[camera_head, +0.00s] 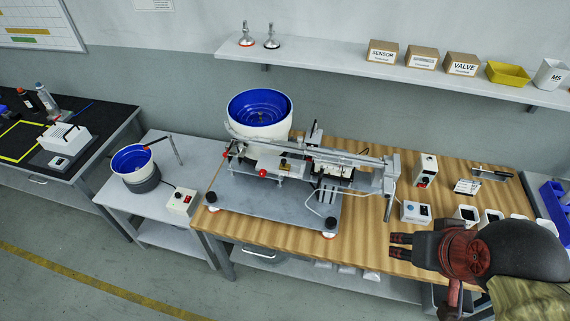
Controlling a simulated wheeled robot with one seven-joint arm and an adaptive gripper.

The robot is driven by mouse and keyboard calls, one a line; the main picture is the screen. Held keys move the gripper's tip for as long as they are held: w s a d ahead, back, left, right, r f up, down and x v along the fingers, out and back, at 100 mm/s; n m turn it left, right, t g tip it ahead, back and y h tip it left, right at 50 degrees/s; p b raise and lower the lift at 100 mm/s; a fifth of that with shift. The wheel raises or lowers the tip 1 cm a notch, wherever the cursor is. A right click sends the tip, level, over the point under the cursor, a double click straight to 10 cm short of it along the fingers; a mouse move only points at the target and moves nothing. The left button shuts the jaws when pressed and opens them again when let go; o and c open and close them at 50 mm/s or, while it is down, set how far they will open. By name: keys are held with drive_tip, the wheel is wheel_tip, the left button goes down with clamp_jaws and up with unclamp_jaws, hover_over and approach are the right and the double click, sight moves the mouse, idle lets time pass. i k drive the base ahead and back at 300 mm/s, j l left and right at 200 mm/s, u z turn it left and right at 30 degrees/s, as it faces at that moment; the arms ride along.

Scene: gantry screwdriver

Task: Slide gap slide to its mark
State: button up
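The gantry machine (318,160) stands on a grey base plate (262,203) on the wooden bench. A long rail runs across it, with small fittings below. I cannot tell which small part is the gap slide, and its mark is too small to make out. A red knob (263,173) and a small brass-coloured block (285,164) show at the machine's front. My gripper (400,245) is over the bench's front edge, right of the base plate and apart from the machine. Its two dark red fingers point left, with a gap and nothing between them.
A blue-lined bowl feeder (259,114) stands behind the machine's left end. A shelf (370,73) with boxes hangs above. Bare wood (360,235) lies between gripper and base plate.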

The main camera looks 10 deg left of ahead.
sight(283, 166)
drive_tip(key=i+j+u, duration=0.45)
drive_tip(key=i+j, duration=0.35)
